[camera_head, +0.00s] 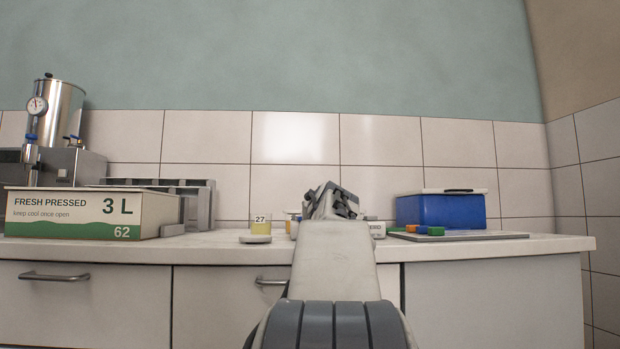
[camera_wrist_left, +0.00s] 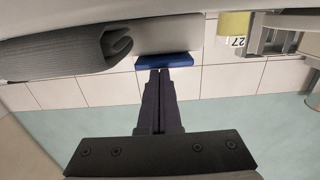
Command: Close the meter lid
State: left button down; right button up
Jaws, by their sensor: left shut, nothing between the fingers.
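My left arm reaches up the middle of the head view, and its gripper (camera_head: 333,202) is over the counter and hides most of what stands behind it. A small pale device with lettering ending in "ERO" (camera_head: 376,229) peeks out right of the arm; it may be the meter, and its lid cannot be made out. In the left wrist view, which is upside down, the gripper (camera_wrist_left: 161,72) is shut and empty. Its fingertips appear close to a blue strip (camera_wrist_left: 165,60) on a pale block (camera_wrist_left: 172,36); whether they touch, I cannot tell. My right gripper is out of view.
A blue box (camera_head: 440,211) and a grey board (camera_head: 470,236) with coloured blocks are at right. A juice carton (camera_head: 85,213), grey rack (camera_head: 200,188) and steel tank (camera_head: 60,108) are at left.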

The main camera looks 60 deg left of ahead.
pick_arm(q)
jog(key=shift+f, duration=0.35)
jog(key=shift+f, duration=0.25)
jog(key=r, duration=0.1)
jog(key=d+r+p, duration=0.1)
jog(key=s+d+r+p, duration=0.1)
jog(key=r, duration=0.1)
jog(key=d, duration=0.1)
jog(key=s+d+f, duration=0.1)
jog(key=d, duration=0.1)
jog(key=s+d+f+b, duration=0.1)
jog(key=d, duration=0.1)
jog(key=shift+s+d, duration=0.25)
jog(key=shift+s+d+f, duration=0.25)
jog(key=shift+s+d, duration=0.1)
jog(key=shift+d, duration=0.3)
